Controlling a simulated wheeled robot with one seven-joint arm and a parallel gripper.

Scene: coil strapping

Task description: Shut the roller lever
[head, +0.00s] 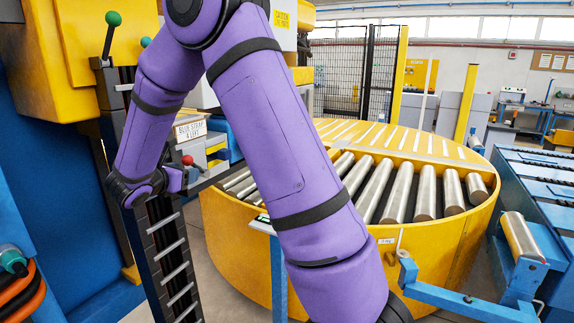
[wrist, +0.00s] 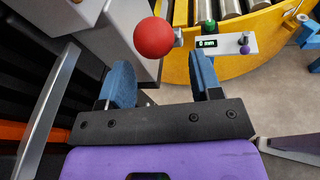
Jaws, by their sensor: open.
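A red ball knob (wrist: 153,37) shows in the wrist view just beyond and between the fingertips of my gripper (wrist: 161,68). The gripper's two blue fingers are apart with nothing between them. The knob's shaft is hidden behind the ball. In the head view the red knob (head: 187,160) sits beside the dark wrist end of my arm, under a "blue strap" sign (head: 190,130). No label in view names the roller lever, so I cannot tell for sure that this knob is its handle.
A yellow round table with steel rollers (head: 425,192) stands to the right. Two green-knobbed levers (head: 113,19) rise at upper left. A panel reading "0 mm" (wrist: 225,44) carries green and purple knobs. A grey housing (wrist: 108,28) lies close by the left finger.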

